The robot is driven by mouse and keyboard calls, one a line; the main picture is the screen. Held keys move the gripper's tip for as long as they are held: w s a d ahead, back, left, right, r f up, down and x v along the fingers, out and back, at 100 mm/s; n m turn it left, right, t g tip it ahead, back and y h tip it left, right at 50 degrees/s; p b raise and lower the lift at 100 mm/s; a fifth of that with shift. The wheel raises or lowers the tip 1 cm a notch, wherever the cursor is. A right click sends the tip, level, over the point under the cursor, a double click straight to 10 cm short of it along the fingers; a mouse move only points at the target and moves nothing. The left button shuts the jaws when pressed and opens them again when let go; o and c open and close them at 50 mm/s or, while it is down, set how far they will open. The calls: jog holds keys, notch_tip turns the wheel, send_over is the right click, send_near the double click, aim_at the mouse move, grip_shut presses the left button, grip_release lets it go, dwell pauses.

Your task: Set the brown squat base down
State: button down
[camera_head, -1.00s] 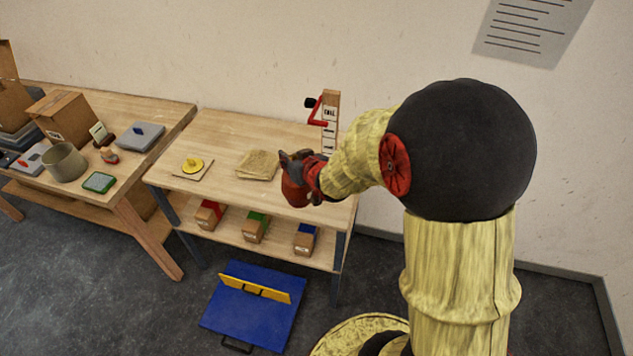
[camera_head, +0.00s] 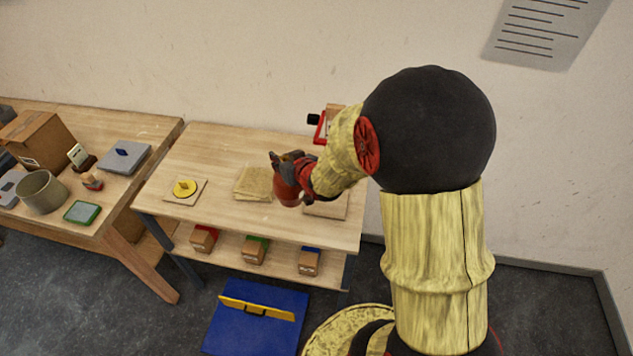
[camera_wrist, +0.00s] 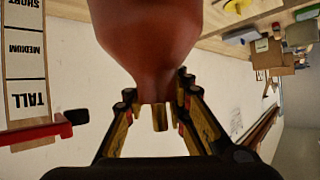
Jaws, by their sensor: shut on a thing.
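A reddish-brown rounded base (camera_head: 286,188) is in my gripper (camera_head: 290,160), over the right half of the middle table (camera_head: 225,150). In the wrist view the base (camera_wrist: 147,35) fills the top middle and narrows to a neck. My gripper's fingers (camera_wrist: 155,92) are shut around that neck. The end of the base away from the neck is out of the wrist view. I cannot tell whether the base touches the table. A light wooden board (camera_head: 328,208) lies just right of the base, partly hidden by my arm.
A height gauge (camera_wrist: 25,75) with a red arm (camera_wrist: 35,133) stands close by, mostly hidden in the head view. Stacked tan sheets (camera_head: 253,184) and a yellow knobbed plate (camera_head: 185,188) lie left. Labelled bins (camera_head: 254,250) sit below. A blue panel (camera_head: 250,325) is on the floor.

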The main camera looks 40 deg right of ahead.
jog(key=s+d+f+b, duration=0.1)
jog(key=d+f, duration=1.1)
jog(key=shift+d, duration=0.2)
jog(key=c, duration=1.6)
grip_release()
jog(key=shift+s+f, duration=0.1)
jog(key=shift+f, duration=0.05)
jog(key=shift+c, duration=0.2)
jog(key=shift+o, duration=0.5)
jog(key=p+v, duration=0.1)
jog(key=v, duration=1.1)
